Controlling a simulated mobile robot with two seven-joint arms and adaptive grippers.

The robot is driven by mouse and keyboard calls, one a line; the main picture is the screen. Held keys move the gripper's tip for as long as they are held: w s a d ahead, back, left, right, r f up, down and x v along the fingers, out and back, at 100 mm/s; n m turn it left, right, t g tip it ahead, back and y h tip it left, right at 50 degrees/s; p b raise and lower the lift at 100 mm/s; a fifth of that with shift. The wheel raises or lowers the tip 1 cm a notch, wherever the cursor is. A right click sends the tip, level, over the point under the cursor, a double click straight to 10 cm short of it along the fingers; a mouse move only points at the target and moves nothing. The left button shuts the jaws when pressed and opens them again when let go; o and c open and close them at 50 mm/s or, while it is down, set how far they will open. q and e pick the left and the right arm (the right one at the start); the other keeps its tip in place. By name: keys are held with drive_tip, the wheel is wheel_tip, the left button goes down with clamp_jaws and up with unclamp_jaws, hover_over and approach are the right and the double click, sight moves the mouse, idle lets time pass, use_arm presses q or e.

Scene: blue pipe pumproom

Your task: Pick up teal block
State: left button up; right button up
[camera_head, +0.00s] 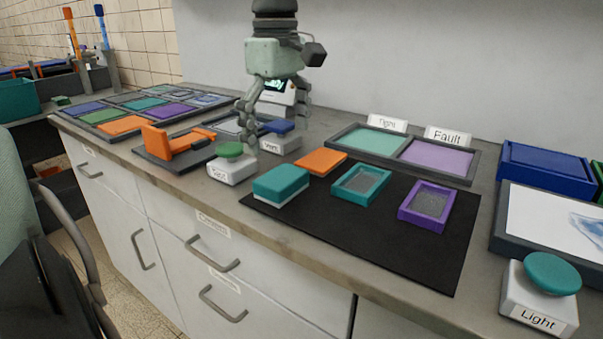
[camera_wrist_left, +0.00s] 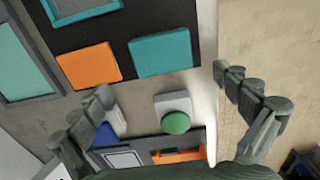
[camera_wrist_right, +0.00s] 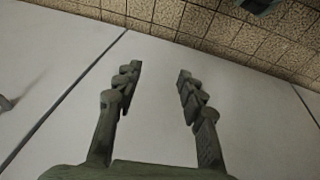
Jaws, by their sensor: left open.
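The teal block (camera_head: 281,183), with a white lower part, sits on the left end of the black mat (camera_head: 400,255). In the left wrist view the teal block (camera_wrist_left: 161,53) lies beyond my fingertips, near the counter edge. My left gripper (camera_head: 269,138) is open and empty. It hangs above the counter behind the green button, to the back left of the block and apart from it. My right gripper (camera_wrist_right: 158,75) shows only in its own wrist view. It is open and empty, with pale cabinet fronts behind it.
An orange block (camera_head: 321,162), a teal frame (camera_head: 361,184) and a purple frame (camera_head: 427,206) share the mat. A green button (camera_head: 229,151) and a blue button (camera_head: 279,127) stand near my left gripper. The mat's front part is clear.

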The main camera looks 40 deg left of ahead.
sight(282, 175)
use_arm(q)
drive_tip(key=f, duration=0.7)
drive_tip(key=shift+s+d+f, duration=0.1)
drive_tip(key=shift+s+d, duration=0.1)
drive_tip(key=shift+d, duration=0.15)
drive_tip(key=c, duration=1.3)
